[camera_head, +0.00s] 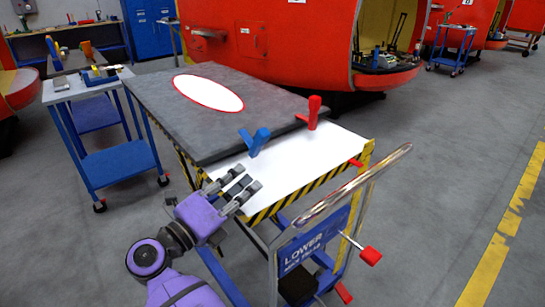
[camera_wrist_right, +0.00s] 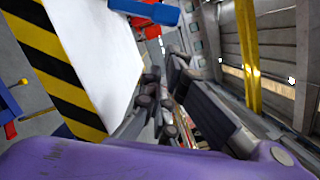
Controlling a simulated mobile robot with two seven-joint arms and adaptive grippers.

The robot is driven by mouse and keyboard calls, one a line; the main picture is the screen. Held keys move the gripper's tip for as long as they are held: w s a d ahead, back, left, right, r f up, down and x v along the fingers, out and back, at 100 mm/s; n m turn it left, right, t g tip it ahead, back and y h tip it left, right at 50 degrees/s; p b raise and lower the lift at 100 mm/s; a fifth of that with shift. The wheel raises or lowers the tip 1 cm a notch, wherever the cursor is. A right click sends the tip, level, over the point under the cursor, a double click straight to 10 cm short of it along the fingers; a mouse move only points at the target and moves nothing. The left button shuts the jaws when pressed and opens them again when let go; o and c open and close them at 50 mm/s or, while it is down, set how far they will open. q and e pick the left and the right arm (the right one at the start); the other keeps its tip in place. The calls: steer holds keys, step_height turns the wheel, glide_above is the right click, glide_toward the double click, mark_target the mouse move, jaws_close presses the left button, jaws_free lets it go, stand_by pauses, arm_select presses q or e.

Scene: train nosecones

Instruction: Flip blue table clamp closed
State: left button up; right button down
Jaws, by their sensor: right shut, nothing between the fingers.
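The blue table clamp (camera_head: 255,141) stands at the near edge of the dark grey panel, its handle tilted up. In the right wrist view the blue clamp (camera_wrist_right: 146,11) shows at the top, partly cut off. A red clamp (camera_head: 312,112) stands to its right on the same edge; part of a red clamp (camera_wrist_right: 151,32) also shows in the wrist view. My right gripper (camera_head: 242,186) is purple with dark fingers. It is shut and empty, over the near left edge of the white table top, just below and apart from the blue clamp. My left gripper is not in view.
The grey panel (camera_head: 162,110) with a white oval lies on the white lift table (camera_head: 300,165), which has yellow-black striped edges. A metal push handle (camera_head: 352,188) rises at the near right. A blue cart (camera_head: 117,162) stands left. Floor at right is clear.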

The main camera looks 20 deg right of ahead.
steer(key=p+x, duration=0.1)
steer(key=x, duration=0.8)
steer(key=shift+w+r+p, duration=0.15)
steer(key=shift+w+p, duration=0.05)
steer(key=shift+p, duration=0.15)
steer(key=shift+w+d, duration=0.15)
steer(key=shift+d, duration=0.3)
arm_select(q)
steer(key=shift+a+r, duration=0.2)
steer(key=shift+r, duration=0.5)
